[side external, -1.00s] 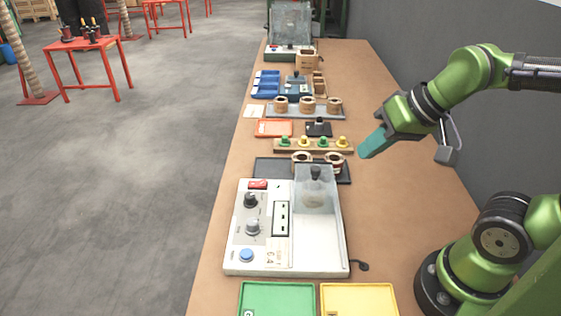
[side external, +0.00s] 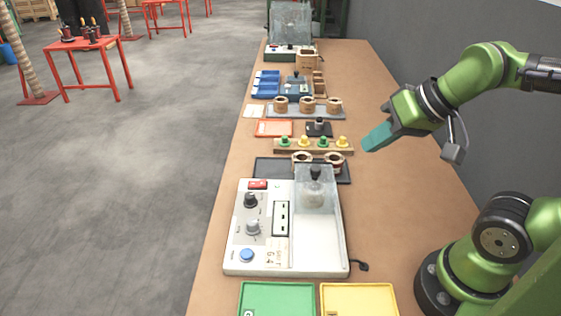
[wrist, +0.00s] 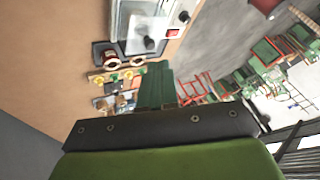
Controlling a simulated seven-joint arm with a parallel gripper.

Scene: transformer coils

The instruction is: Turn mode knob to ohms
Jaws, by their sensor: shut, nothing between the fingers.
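A white meter box (side external: 285,258) stands on the bench in the lower middle of the side view. On its left half are two knobs, a black upper one (side external: 250,200) and a grey lower one (side external: 253,227); I cannot read which is the mode knob. The box also shows at the top of the wrist view (wrist: 125,22), partly cut off. My gripper (side external: 376,138), with teal fingers, is shut and empty. It hangs above the bench's right side, up and to the right of the box, well apart from the knobs. The fingers also show in the wrist view (wrist: 155,88).
A clear cover (side external: 314,200) stands over the box's right part. Coils (side external: 334,162) on a dark tray and a strip of green and yellow pieces (side external: 313,147) lie behind it. Green (side external: 277,298) and yellow (side external: 359,298) trays are in front. The bench's right side is clear.

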